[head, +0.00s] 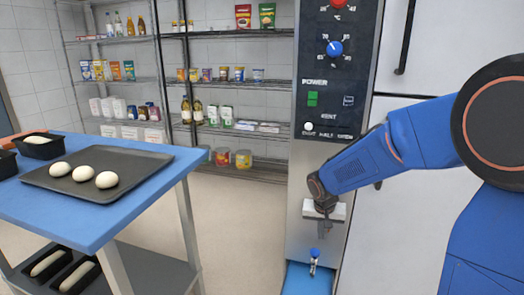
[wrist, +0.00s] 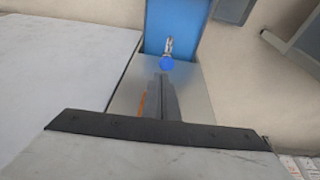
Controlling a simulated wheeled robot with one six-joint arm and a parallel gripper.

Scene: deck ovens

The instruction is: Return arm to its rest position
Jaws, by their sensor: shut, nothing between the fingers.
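My blue arm reaches in from the right in the head view and bends down at the wrist. My gripper (head: 324,231) hangs at its end, fingers pointing down, in front of the lower part of the tall metal oven unit (head: 302,200). The fingers are shut and empty. In the wrist view my gripper (wrist: 166,82) shows as closed grey fingers past a dark bar. A blue-knobbed tap (head: 314,254) sits below the gripper in the head view, and its blue knob (wrist: 167,63) lies just past the fingertips in the wrist view.
A blue-topped table (head: 150,190) stands at left with a dark tray (head: 140,158) of dough balls and loaf tins. Shelves (head: 175,78) with jars and packets line the back wall. A white cabinet (head: 395,240) is behind my arm. Floor between table and oven is clear.

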